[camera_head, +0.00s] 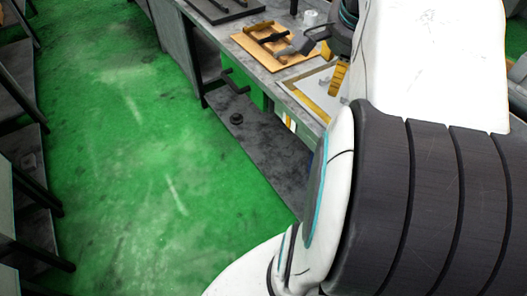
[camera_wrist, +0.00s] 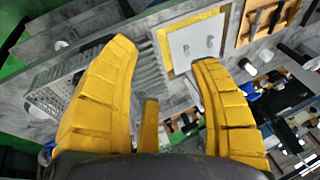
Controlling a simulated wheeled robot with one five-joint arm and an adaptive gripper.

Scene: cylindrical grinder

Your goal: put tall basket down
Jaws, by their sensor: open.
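A grey basket with perforated sides (camera_wrist: 58,92) shows at the left in the wrist view, partly hidden behind the left yellow finger. Grey ribbing shows between the fingers; I cannot tell whether it belongs to the basket. My gripper (camera_wrist: 160,58) has its two yellow fingers spread wide, with nothing seen held between them. I cannot tell whether the left finger touches the basket. In the head view, a yellow finger of my gripper (camera_head: 338,78) shows above the workbench (camera_head: 258,62); my arm hides much of the bench, and I cannot make out the basket there.
A wooden tray with dark tools (camera_head: 275,58) lies on the bench. Next to it is a pale panel with a yellow border (camera_head: 318,98), also in the wrist view (camera_wrist: 190,45). A dark lower shelf (camera_head: 260,150) sits under the bench. The green floor (camera_head: 130,150) to the left is clear.

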